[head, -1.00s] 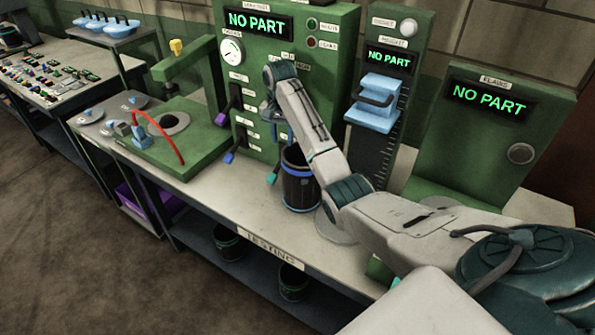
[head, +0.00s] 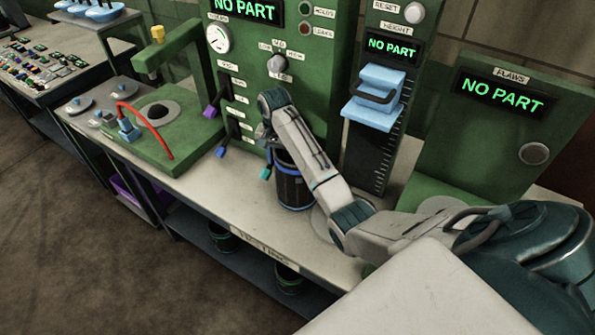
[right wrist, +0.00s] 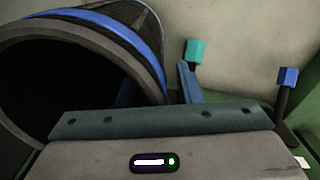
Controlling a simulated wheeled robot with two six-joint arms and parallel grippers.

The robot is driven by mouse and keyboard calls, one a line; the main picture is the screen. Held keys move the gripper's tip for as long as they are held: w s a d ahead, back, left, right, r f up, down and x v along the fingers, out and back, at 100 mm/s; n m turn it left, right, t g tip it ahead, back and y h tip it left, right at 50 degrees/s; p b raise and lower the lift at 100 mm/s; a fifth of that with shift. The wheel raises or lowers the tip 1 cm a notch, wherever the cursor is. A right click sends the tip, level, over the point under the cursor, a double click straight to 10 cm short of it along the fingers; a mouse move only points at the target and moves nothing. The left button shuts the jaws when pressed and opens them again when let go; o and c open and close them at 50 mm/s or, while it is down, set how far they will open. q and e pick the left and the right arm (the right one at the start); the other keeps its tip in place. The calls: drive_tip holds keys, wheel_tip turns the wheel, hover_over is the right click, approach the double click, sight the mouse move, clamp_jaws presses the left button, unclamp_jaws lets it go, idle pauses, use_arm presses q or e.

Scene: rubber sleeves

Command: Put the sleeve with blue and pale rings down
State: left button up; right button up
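The sleeve with blue and pale rings (head: 291,190) is a dark cylinder standing upright on the testing bench, in front of the green panel. In the right wrist view its dark open mouth fills the left side, with a blue ring (right wrist: 135,32) near the rim; the pale ring is hard to make out. My right gripper (right wrist: 158,90) is at the rim, one blue finger by the mouth and the other outside the wall, with a gap between that finger and the sleeve. It looks open. In the head view the fingers are mostly hidden. My left gripper is not in view.
Levers with purple, blue and teal knobs (head: 265,173) stick out from the panel (head: 300,75) close to the sleeve. A height gauge with a blue slider (head: 375,98) stands to the right. A green press (head: 160,115) is left. Other dark sleeves (head: 288,279) stand on the lower shelf.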

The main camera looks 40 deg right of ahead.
drive_tip(key=shift+s+a+r, duration=0.15)
drive_tip(key=shift+a+r, duration=0.05)
drive_tip(key=shift+r, duration=0.05)
drive_tip(key=shift+c, duration=0.4)
drive_tip(key=shift+s+a+r, duration=0.2)
drive_tip(key=c, duration=0.4)
drive_tip(key=shift+s+a+r, duration=0.1)
drive_tip(key=shift+a, duration=0.05)
clamp_jaws()
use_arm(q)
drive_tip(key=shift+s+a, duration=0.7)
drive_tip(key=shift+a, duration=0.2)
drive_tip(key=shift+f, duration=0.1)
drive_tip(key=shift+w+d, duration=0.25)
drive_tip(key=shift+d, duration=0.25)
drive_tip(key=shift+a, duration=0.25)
use_arm(e)
drive_tip(key=shift+d, duration=0.2)
